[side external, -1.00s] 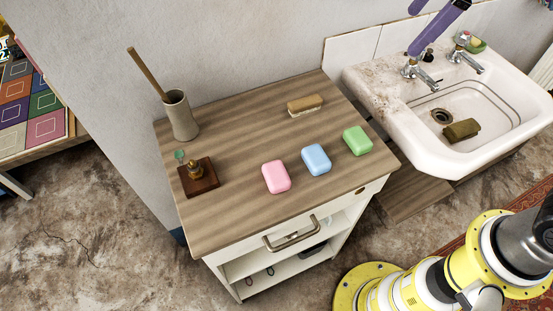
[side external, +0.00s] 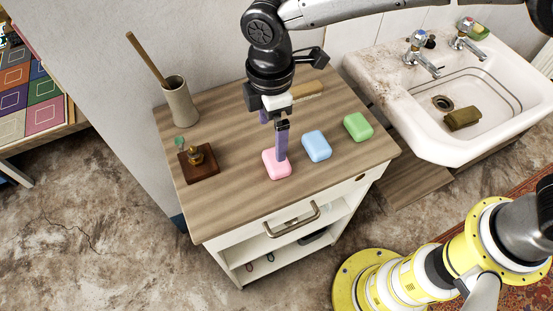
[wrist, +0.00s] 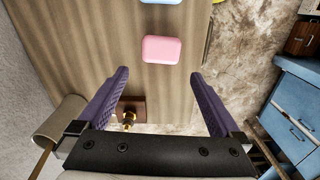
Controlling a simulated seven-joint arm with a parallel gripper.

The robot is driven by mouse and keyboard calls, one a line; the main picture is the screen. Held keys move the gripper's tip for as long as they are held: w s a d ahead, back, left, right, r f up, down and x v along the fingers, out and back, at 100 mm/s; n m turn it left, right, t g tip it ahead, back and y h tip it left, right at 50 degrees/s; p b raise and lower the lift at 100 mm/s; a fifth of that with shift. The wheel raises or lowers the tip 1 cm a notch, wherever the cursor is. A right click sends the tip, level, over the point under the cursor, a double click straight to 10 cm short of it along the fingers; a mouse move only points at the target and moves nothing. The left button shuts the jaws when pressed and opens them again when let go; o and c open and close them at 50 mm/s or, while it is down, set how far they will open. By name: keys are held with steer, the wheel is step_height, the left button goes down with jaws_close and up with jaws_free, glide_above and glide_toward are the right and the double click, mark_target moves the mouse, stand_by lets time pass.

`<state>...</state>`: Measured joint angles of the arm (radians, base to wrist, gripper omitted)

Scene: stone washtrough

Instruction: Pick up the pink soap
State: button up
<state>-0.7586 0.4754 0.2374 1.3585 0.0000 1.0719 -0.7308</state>
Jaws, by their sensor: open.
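The pink soap (side external: 277,166) lies on the wooden cabinet top (side external: 235,205), left of the blue soap (side external: 316,146) and the green soap (side external: 357,126). My gripper (side external: 281,158) points down over the pink soap in the side view, and its purple finger overlaps the soap there. In the wrist view the pink soap (wrist: 161,50) lies ahead of the fingertips and between their lines. My gripper (wrist: 160,72) is open with nothing between its fingers. The side view does not show clearly how far above the soap the fingertips are.
A beige cup with a wooden stick (side external: 179,102) and a dark wooden block with a brass piece (side external: 199,161) stand on the left. A white sink (side external: 450,140) is at right. The front of the top is clear.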

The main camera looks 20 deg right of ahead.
mark_target(273, 159)
step_height(273, 159, down, 3)
steer(key=shift+f, duration=0.1)
steer(key=shift+s+d+f, duration=0.1)
steer(key=shift+d+f, duration=0.15)
steer(key=shift+f, duration=1.1)
steer(key=shift+s+d+f, duration=0.1)
steer(key=shift+d+f, duration=0.1)
steer(key=shift+f, duration=1.1)
steer(key=shift+w, duration=0.1)
steer(key=c, duration=1.1)
steer(key=shift+r, duration=0.1)
